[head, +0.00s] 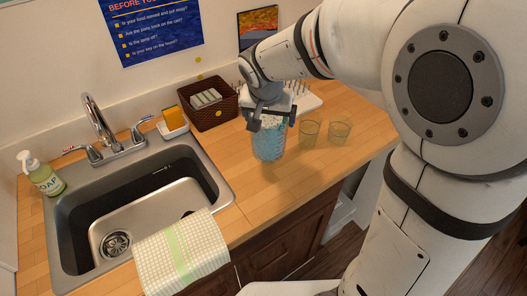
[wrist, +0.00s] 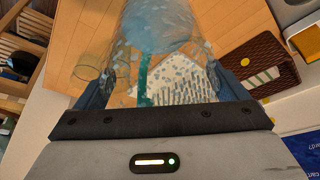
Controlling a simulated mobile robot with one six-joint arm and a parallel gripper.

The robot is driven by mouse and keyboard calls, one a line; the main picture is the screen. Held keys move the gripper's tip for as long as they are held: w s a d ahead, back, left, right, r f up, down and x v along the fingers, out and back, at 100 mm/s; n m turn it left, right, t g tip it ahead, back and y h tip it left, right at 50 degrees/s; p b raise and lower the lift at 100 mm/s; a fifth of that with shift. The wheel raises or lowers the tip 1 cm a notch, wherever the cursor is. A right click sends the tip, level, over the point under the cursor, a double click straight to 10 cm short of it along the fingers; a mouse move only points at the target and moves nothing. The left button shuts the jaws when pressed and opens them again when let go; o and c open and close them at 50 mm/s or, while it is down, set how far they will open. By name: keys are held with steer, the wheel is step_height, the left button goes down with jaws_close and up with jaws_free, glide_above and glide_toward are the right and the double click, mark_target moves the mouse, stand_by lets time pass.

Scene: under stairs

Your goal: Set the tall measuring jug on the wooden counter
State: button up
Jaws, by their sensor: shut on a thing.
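The tall measuring jug (head: 269,143) is clear with a blue tint and blue marks. It is upright over the wooden counter (head: 225,165), right of the sink. My gripper (head: 268,116) points down and is shut on its upper part. In the wrist view the jug (wrist: 160,30) fills the space between the fingers (wrist: 158,92). I cannot tell whether its base touches the counter or hangs just above it.
Two clear glasses (head: 309,133) (head: 339,132) stand just right of the jug. A brown basket (head: 210,113) and a white spiked rack (head: 306,102) are behind it. The sink (head: 135,205) and a checked towel (head: 180,252) are left. Counter in front of the jug is clear.

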step_height(320, 180, down, 8)
steer(key=shift+s+a+f+p, duration=0.15)
steer(key=shift+f+p, duration=0.05)
steer(key=shift+p, duration=0.15)
steer(key=shift+f, duration=0.2)
steer(key=o, duration=1)
steer(key=shift+o, duration=0.9)
steer(key=shift+s, duration=0.1)
steer(key=shift+r, duration=0.1)
